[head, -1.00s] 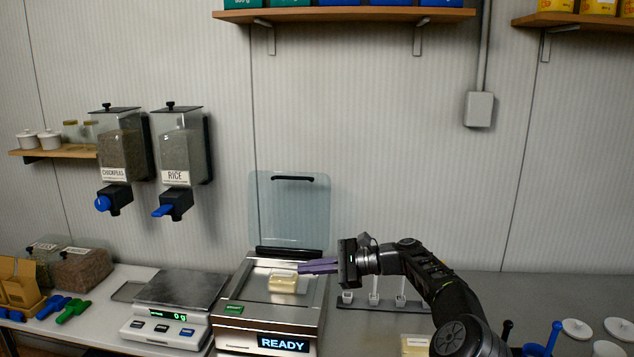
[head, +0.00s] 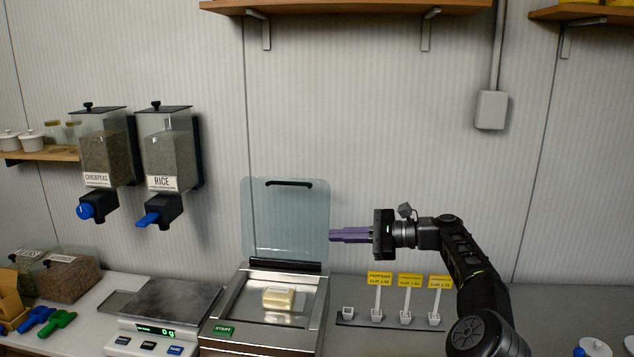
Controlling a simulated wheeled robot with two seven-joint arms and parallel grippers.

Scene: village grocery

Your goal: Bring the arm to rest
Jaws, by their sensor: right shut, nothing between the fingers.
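My right gripper (head: 334,235) shows in the head view, raised above the counter at right of centre. Its purple fingers point left and are closed together with nothing between them. The fingertips are in front of the right edge of the open clear lid of a steel machine (head: 225,342). A pale yellow wrapped block (head: 279,298) lies on the machine's bed, below and left of the gripper and apart from it. My left gripper is not in view.
A scale (head: 170,302) reading 0 g stands left of the machine. Chickpeas (head: 104,158) and rice (head: 168,150) dispensers hang on the wall. A rack with yellow price tags (head: 410,281) stands below my right arm. A shelf (head: 345,6) is overhead.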

